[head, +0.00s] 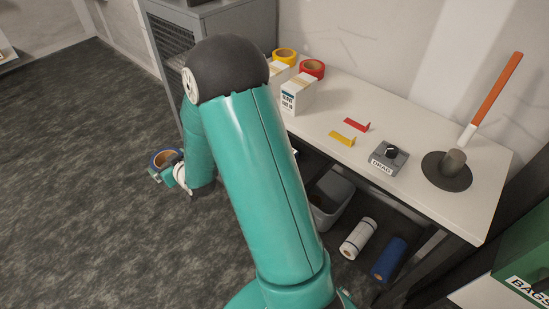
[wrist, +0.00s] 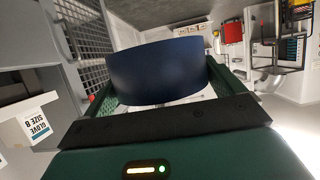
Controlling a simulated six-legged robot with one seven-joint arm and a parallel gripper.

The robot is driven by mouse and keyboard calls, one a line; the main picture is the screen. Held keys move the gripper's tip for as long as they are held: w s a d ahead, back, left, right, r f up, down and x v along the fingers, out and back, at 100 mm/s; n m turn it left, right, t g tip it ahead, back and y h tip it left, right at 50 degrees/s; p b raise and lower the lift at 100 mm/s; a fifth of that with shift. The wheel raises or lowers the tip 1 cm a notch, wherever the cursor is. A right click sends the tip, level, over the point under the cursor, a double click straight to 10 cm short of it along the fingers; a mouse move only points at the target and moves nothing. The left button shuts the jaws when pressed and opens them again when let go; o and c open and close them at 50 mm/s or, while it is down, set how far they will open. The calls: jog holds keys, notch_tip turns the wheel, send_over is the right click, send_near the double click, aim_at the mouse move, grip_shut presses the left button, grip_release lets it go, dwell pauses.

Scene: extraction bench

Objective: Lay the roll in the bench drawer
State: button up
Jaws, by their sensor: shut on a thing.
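A blue tape roll with a tan core (head: 163,157) is in my gripper (head: 161,168), out to the left of the bench and above the carpet. In the wrist view the roll (wrist: 158,72) is a dark blue curved band between the two green fingers of my gripper (wrist: 165,95), which is shut on it. The white-topped bench (head: 340,108) stands at the right in the head view. My arm crosses in front of its near left part. I cannot make out the bench drawer in either view.
Yellow tape (head: 285,55) and red tape (head: 312,68) stand on the bench near a white box (head: 296,95). A grey control box (head: 388,160) and a dark round base (head: 446,172) with an orange-handled rod sit rightward. A grey bin (head: 333,193) is under the bench. Carpet at left is clear.

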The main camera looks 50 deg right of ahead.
jog(key=s+d+r, duration=0.4)
jog(key=s+d, duration=0.1)
jog(key=d, duration=0.2)
jog(key=s+d+r, duration=0.4)
jog(key=s+d, duration=0.1)
jog(key=d, duration=0.3)
jog(key=s+d+r+n+y, duration=0.1)
jog(key=s+d, duration=0.2)
jog(key=s, duration=0.6)
jog(key=s+d+r+n+y, duration=0.1)
jog(key=s+d, duration=0.2)
jog(key=s, duration=0.7)
jog(key=w+d+f, duration=0.4)
jog(key=w+f, duration=0.8)
jog(key=w, duration=0.1)
jog(key=shift+w+f, duration=0.15)
jog(key=shift+f, duration=0.25)
jog(key=shift+f, duration=0.65)
